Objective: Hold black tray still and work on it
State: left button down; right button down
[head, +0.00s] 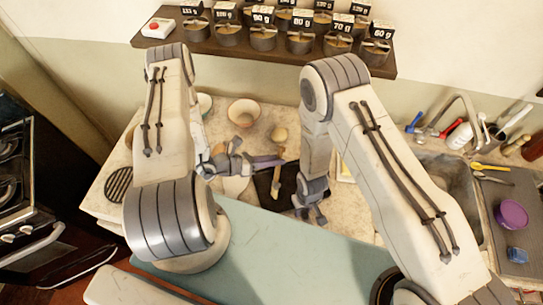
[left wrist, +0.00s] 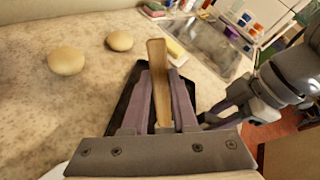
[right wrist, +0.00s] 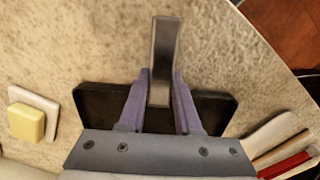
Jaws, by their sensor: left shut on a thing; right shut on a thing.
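The black tray (head: 288,182) lies on the speckled counter, partly covered by my arms. It shows behind my fingers in the left wrist view (left wrist: 124,98) and right wrist view (right wrist: 100,98). My left gripper (head: 280,161) is shut on a tan wooden tool (head: 276,182) above the tray. The tool stands between its fingers in the left wrist view (left wrist: 157,70). My right gripper (head: 302,200) is low at the tray's right side. In the right wrist view it (right wrist: 160,90) is shut on a grey-brown bar (right wrist: 163,58); whether the bar belongs to the tray I cannot tell.
A yellow block (right wrist: 27,122) lies on a white dish beside the tray. The sink (head: 455,180) is at right. A shelf (head: 275,52) with labelled canisters hangs above.

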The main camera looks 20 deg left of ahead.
pick_arm(q)
jog(key=shift+w+d, duration=4.35)
jog(key=shift+d, duration=1.5)
jog(key=shift+s+a, duration=4.05)
jog(key=shift+a, duration=2.6)
jog(key=shift+w+d, duration=5.35)
jog(key=shift+w, duration=0.3)
jog(key=shift+s+a, duration=4.5)
jog(key=shift+a, duration=1.6)
notch_tip(320, 180, up, 8)
